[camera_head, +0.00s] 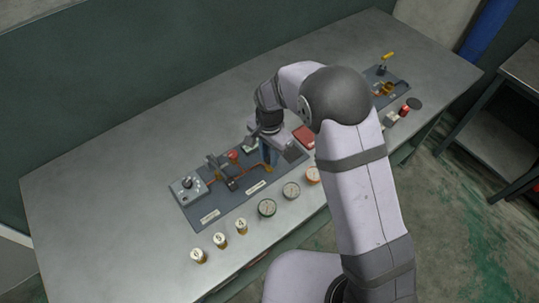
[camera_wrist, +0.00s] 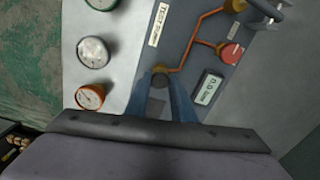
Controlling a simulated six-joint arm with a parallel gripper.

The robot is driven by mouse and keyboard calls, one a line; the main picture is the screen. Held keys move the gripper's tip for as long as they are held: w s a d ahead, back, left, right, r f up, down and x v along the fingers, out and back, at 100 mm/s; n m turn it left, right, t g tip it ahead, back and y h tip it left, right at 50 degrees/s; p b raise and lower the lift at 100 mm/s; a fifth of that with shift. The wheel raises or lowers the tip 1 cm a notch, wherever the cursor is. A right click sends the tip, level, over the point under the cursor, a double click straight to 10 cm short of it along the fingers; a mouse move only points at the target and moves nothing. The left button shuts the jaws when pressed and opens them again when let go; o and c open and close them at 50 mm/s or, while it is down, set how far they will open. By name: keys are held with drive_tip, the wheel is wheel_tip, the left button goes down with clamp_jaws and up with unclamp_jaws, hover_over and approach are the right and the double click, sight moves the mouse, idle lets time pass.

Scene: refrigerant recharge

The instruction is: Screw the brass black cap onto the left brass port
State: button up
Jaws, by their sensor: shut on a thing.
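My gripper (camera_head: 268,160) points down over the near right part of the grey board, with its blue fingers at the end of the copper pipe. In the wrist view my gripper (camera_wrist: 161,92) is shut on a dark round cap (camera_wrist: 160,81). A brass port (camera_wrist: 160,69) shows just beyond the cap, between the fingertips, where the copper pipe ends. The cap and port line up closely in this view. I cannot tell whether the cap touches the port or is threaded on it. In the head view the fingers hide the cap.
The grey board (camera_head: 219,206) carries a red knob (camera_wrist: 232,52), a display (camera_wrist: 208,88) and a valve block (camera_head: 188,188). Another board (camera_head: 397,78) lies far right. The table's left is clear.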

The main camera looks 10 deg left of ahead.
drive_tip(key=shift+s+d+f, duration=0.1)
drive_tip(key=shift+s+f, duration=0.1)
drive_tip(key=o, duration=1.1)
drive_tip(key=shift+w, duration=0.15)
drive_tip(key=o, duration=0.3)
drive_tip(key=shift+r, duration=0.1)
drive_tip(key=shift+o, duration=0.2)
drive_tip(key=shift+r+p, duration=2.75)
drive_tip(key=shift+r, duration=0.8)
